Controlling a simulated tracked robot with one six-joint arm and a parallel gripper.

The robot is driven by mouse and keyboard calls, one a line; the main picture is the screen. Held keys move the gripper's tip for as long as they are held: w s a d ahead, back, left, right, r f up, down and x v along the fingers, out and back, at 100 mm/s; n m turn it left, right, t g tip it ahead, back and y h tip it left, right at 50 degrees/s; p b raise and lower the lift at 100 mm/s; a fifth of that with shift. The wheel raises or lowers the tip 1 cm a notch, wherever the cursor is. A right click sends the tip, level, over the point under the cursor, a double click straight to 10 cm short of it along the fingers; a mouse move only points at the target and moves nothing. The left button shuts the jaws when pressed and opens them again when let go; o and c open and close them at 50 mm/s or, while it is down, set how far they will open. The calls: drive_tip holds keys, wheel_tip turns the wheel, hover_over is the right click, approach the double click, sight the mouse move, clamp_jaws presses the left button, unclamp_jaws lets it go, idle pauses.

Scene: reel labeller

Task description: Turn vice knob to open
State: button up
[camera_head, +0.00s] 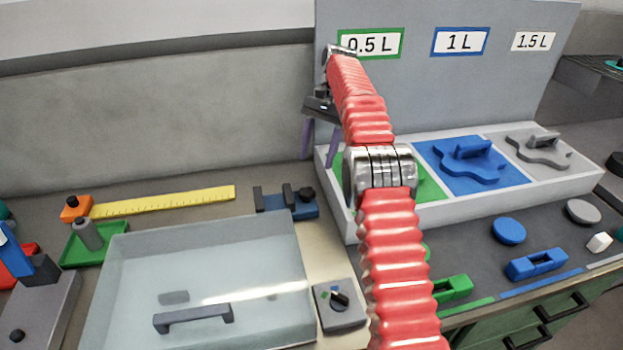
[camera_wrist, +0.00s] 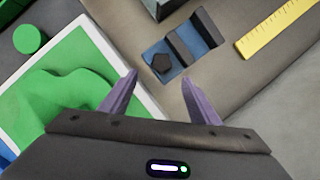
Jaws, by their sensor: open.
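The vice (camera_head: 285,203) is a small blue block with dark jaws, standing at the back of the bench left of my arm. Its dark knob (camera_head: 306,194) is on its right end. In the wrist view the vice (camera_wrist: 184,52) lies ahead of the fingers, with the dark faceted knob (camera_wrist: 162,64) at its near end. My gripper (camera_wrist: 165,85) has two purple fingers spread apart with nothing between them. The knob lies beyond the fingertips and appears apart from them. In the head view my gripper (camera_head: 320,135) is above and right of the vice, its fingers partly hidden by my arm.
A white tray (camera_head: 480,203) with green, blue and grey sections stands right of the vice. A yellow ruler (camera_head: 165,202) lies to its left. A clear-lidded box (camera_head: 210,270) and a small grey knob box (camera_head: 338,312) are in front.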

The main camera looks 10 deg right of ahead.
sight(308, 192)
drive_tip(key=s+d+r+m+t, duration=0.2)
drive_tip(key=s+r+m+t, duration=0.1)
drive_tip(key=s+r+m, duration=0.4)
drive_tip(key=shift+w+f+m+t+y, duration=0.2)
drive_tip(key=shift+f+m+t, duration=0.3)
drive_tip(key=shift+m, duration=0.8)
drive_tip(key=shift+w+f+m+t+y, duration=0.15)
drive_tip(key=shift+f+m, duration=0.6)
drive_tip(key=shift+m, duration=0.55)
drive_tip(key=shift+w+f+m+t+y, duration=0.15)
drive_tip(key=shift+f+m+t, duration=0.35)
drive_tip(key=shift+m, duration=0.8)
drive_tip(key=shift+f, duration=0.1)
drive_tip(key=x, duration=1.4)
drive_tip(key=shift+s+d, duration=0.15)
drive_tip(key=shift+c, duration=0.3)
